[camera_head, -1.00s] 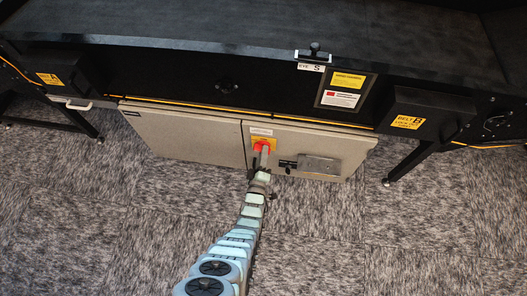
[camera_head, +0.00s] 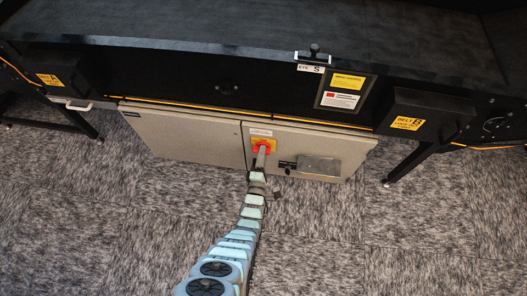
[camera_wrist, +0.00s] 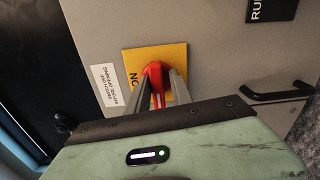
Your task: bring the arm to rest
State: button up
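The red rotary knob (camera_head: 264,146) sits on a yellow plate (camera_head: 253,147) on the grey cabinet under the sorter. The fingertips partly cover the knob. I cannot tell whether the fingers press on it. The yellow plate (camera_wrist: 178,56) shows behind the fingers with part of its lettering visible.
A white label (camera_wrist: 104,86) is beside the plate. A black handle (camera_wrist: 275,95) is to its right. The black sorter deck (camera_head: 220,30) overhangs the cabinet (camera_head: 185,138), with a belt box (camera_head: 428,112) at right. Open carpet (camera_head: 130,220) lies in front.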

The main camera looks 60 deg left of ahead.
jog(key=p+v, duration=0.2)
jog(key=v, duration=0.4)
jog(key=shift+s+a+r+p, duration=0.1)
jog(key=shift+a+r+p, duration=0.1)
jog(key=shift+p, duration=0.15)
dwell(0.5)
